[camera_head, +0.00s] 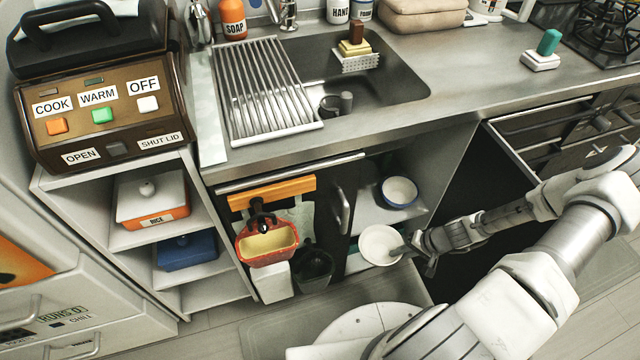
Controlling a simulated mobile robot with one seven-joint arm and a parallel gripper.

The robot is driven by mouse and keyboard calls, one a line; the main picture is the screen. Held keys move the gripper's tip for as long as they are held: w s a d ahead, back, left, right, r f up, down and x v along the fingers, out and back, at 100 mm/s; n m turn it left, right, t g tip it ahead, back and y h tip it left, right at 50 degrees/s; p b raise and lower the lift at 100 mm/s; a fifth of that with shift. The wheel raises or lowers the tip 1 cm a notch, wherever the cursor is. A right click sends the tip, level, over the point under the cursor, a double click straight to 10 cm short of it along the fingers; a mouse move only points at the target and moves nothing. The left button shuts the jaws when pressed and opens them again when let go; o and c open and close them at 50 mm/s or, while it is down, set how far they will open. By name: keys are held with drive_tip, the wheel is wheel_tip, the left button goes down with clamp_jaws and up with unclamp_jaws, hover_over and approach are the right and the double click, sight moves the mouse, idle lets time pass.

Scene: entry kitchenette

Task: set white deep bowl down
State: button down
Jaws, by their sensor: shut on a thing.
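The white deep bowl (381,243) is a round white bowl, seen from above, at the front of the open cabinet under the counter. My gripper (408,247) is shut on the bowl's right rim and comes in from the right. The fingertips are small and partly hidden at the rim. The bowl overlaps the lower shelf (358,264) in the picture; I cannot tell whether it touches that shelf.
An orange-red bin (268,244) hangs on the cabinet door left of the bowl, with a dark bin (314,268) beside it. An open dark compartment (480,225) lies to the right. The counter (470,75) with sink and drying rack (263,90) is above.

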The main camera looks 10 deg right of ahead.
drive_tip(key=shift+w+d+f, duration=0.3)
drive_tip(key=shift+w+f, duration=0.35)
drive_tip(key=shift+f, duration=0.1)
drive_tip(key=b, duration=0.4)
hover_over(365, 215)
drive_tip(key=s+d, duration=0.2)
drive_tip(key=shift+w+a, duration=0.1)
drive_tip(key=shift+w, duration=0.1)
drive_tip(key=shift+f+b, duration=0.85)
drive_tip(key=shift+f, duration=0.8)
drive_tip(key=shift+f, duration=0.15)
drive_tip(key=c, duration=0.9)
unclamp_jaws()
drive_tip(key=p+v, duration=0.4)
drive_tip(key=v, duration=0.8)
drive_tip(key=shift+a, duration=0.1)
drive_tip(key=shift+r, duration=0.2)
